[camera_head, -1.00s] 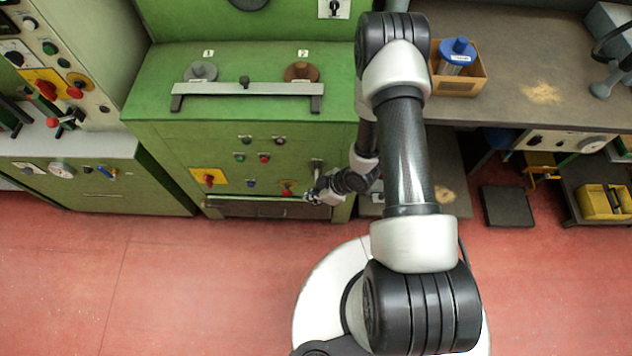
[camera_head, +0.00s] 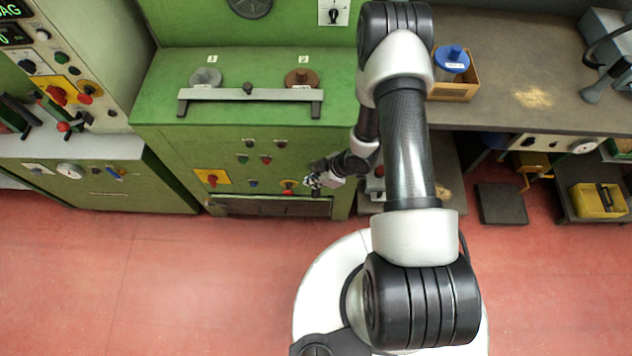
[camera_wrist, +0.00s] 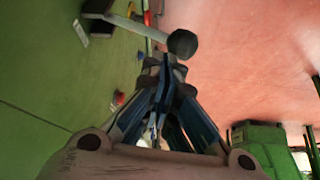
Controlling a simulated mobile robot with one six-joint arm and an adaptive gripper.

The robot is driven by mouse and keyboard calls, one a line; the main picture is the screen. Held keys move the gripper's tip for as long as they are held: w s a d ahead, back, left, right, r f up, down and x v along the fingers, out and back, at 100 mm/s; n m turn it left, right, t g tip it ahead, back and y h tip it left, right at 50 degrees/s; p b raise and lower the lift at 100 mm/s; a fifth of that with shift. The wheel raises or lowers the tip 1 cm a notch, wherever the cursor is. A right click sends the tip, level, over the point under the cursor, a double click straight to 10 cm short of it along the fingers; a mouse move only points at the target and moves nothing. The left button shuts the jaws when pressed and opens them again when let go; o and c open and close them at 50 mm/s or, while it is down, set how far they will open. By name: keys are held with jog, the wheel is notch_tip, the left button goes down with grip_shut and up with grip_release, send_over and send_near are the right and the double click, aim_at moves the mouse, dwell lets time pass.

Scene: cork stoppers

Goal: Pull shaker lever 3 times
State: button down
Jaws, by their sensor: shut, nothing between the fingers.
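The lever shows in the wrist view as a pale bar (camera_wrist: 138,26) with a round black knob (camera_wrist: 182,44) at its end, standing out from a green panel. My gripper (camera_wrist: 164,72) is shut and empty, with its fingertips just below the knob in the picture. I cannot tell whether they touch it. In the head view my gripper (camera_head: 312,182) is low at the right front of the green machine (camera_head: 160,116), and the lever cannot be made out behind it and the arm.
Buttons and a red switch on a yellow plate (camera_head: 211,178) sit on the machine's front. A bar (camera_head: 225,95) stands on its top. A workbench (camera_head: 500,95) with a cardboard box (camera_head: 455,91) is to the right. The red floor (camera_head: 180,270) in front is clear.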

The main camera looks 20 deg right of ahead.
jog(key=shift+w+d+r+p, duration=0.1)
jog(key=shift+w+r+p, duration=0.25)
jog(key=shift+r+p, duration=0.25)
jog(key=shift+w+d+r+p, duration=0.1)
jog(key=shift+w+r+p, duration=0.2)
jog(key=shift+r+p, duration=0.25)
jog(key=shift+r, duration=0.1)
jog(key=r+p, duration=0.1)
jog(key=w+r+p, duration=0.1)
jog(key=r+p, duration=0.1)
jog(key=w+r+p, duration=0.1)
jog(key=shift+w+d+r, duration=0.15)
jog(key=shift+w+d, duration=0.05)
jog(key=shift+d, duration=0.2)
dwell(0.4)
